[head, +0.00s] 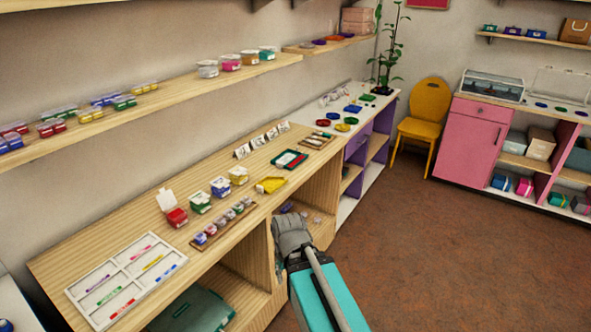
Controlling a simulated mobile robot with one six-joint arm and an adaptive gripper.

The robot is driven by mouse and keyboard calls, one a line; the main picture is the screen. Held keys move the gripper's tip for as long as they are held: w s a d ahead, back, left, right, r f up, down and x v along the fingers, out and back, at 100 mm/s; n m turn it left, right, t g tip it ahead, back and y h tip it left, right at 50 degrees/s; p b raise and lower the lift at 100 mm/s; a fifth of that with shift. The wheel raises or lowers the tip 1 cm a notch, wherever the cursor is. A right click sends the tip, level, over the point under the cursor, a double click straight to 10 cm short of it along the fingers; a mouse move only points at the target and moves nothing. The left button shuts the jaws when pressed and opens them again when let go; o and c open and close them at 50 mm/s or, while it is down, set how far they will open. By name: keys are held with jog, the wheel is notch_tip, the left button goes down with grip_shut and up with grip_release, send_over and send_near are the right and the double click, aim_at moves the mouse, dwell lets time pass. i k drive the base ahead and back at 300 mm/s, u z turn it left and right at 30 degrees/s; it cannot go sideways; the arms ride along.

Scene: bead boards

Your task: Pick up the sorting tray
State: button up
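A small yellow, roughly triangular tray (271,185) lies near the front edge of the wooden counter; it looks like the sorting tray, though I cannot be sure. A larger white tray (72,292) with compartments holding coloured pens or sticks lies at the counter's near left end. My gripper (286,209) is at the end of my grey and teal arm, low by the open shelf under the counter, below and in front of the yellow tray and apart from it. Its fingers are too small and hidden to tell their state.
Beside the yellow tray are a dark green tray (279,159) with red in it, small boxes (221,187) and a rack of small jars (203,247). A wall shelf (170,100) runs above the counter. A yellow chair (427,105) stands far back. The brown floor at right is clear.

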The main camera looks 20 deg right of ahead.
aim_at(289, 160)
jog(key=k, duration=0.9)
jog(key=z, duration=0.6)
jog(key=i, duration=2.05)
jog(key=u, duration=0.7)
